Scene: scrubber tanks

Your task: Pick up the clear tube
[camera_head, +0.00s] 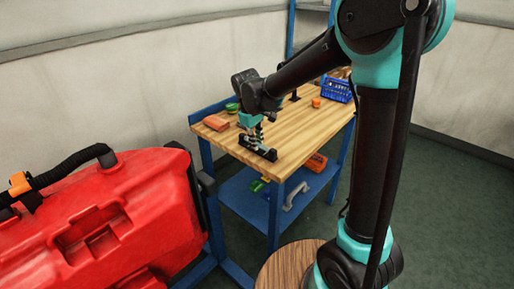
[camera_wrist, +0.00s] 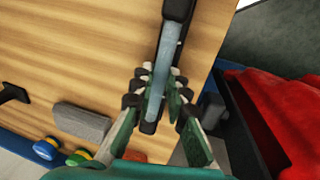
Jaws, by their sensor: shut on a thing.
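The clear tube (camera_wrist: 167,55) is a pale bluish, long piece in the wrist view, running between my fingers. My gripper (camera_wrist: 157,88) is shut on it, with fingertips on both sides. A black holder (camera_wrist: 177,10) lies along the tube, with black ends above and below my fingers. In the head view my gripper (camera_head: 255,135) is low over the near part of the wooden tabletop, at the black holder (camera_head: 258,150). The tube itself is too small to make out there. Whether the tube is clear of the holder cannot be told.
The wooden workbench (camera_head: 302,137) has a blue frame and lower shelf. An orange-red block (camera_head: 216,123), a small orange piece (camera_head: 316,102) and a blue basket (camera_head: 335,90) are on top. A large red machine (camera_head: 110,225) stands close on the left.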

